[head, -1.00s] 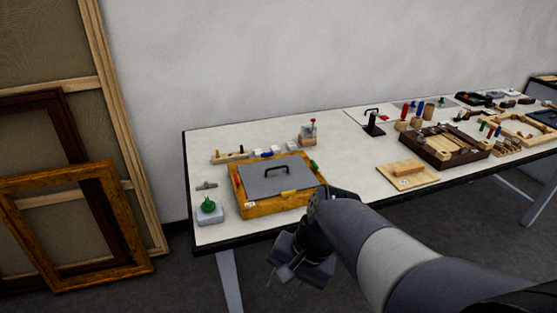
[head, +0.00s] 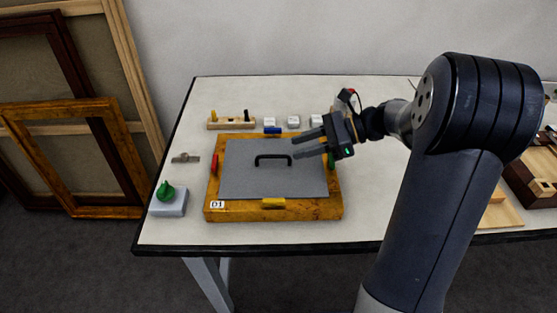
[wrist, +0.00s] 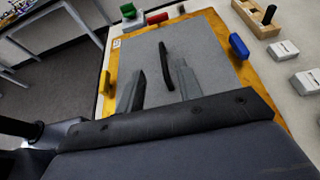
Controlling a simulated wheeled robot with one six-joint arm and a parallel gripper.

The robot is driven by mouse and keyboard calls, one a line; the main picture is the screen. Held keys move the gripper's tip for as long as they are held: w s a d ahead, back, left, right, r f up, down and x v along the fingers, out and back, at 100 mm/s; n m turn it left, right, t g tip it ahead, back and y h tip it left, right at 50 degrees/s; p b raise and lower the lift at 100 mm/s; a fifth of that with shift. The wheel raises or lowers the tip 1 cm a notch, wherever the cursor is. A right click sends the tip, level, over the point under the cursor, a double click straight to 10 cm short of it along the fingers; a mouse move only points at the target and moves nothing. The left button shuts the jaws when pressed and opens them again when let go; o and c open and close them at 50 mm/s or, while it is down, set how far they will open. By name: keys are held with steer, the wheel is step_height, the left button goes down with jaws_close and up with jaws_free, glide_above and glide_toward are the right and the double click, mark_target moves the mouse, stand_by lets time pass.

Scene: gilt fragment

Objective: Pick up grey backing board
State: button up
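The grey backing board (head: 250,182) lies flat in a golden wooden frame (head: 315,210) marked D1 on the table. A black arched handle (head: 273,157) stands at its middle. Coloured clips sit around the frame: red (head: 214,165) at left, blue (head: 272,130) at back, yellow (head: 273,203) at front, green at right, partly behind my gripper. My gripper (head: 298,146) is over the board's right part, fingers apart and pointing left toward the handle.
A green knob on a grey block (head: 168,200) stands left of the frame. A wooden peg rack (head: 231,123) and several white blocks (head: 294,122) stand behind it. The table's front edge (head: 270,248) is clear.

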mark_target(277, 156)
steer(key=x, duration=0.8)
steer(key=shift+w+f, duration=0.15)
steer(key=shift+f, duration=0.3)
steer(key=shift+d, duration=0.1)
jaws_close()
